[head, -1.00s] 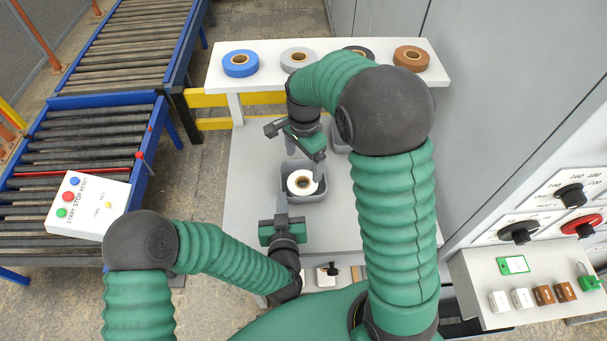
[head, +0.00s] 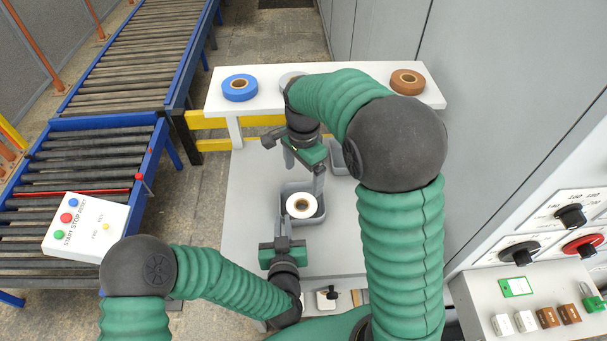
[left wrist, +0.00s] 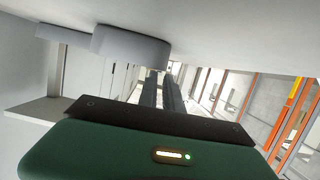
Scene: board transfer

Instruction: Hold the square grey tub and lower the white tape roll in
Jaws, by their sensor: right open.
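The square grey tub (head: 316,217) stands on the grey table, and the white tape roll (head: 291,208) lies flat inside it. My left gripper (head: 283,222) is at the tub's near left wall. In the left wrist view its fingers (left wrist: 160,85) are close together and meet the end of the grey tub (left wrist: 130,45), apparently pinching the wall. My right gripper (head: 304,175) is open and empty above the tub's far side, fingers apart and pointing down, clear of the roll. The exact depth of the roll in the tub is hard to judge.
A white shelf (head: 300,101) at the back carries a blue roll (head: 240,88), a partly hidden grey roll (head: 287,79) and a brown roll (head: 407,82). Another grey container (head: 337,158) stands behind the tub. A roller conveyor (head: 90,165) runs at left; a control panel (head: 520,290) is at right.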

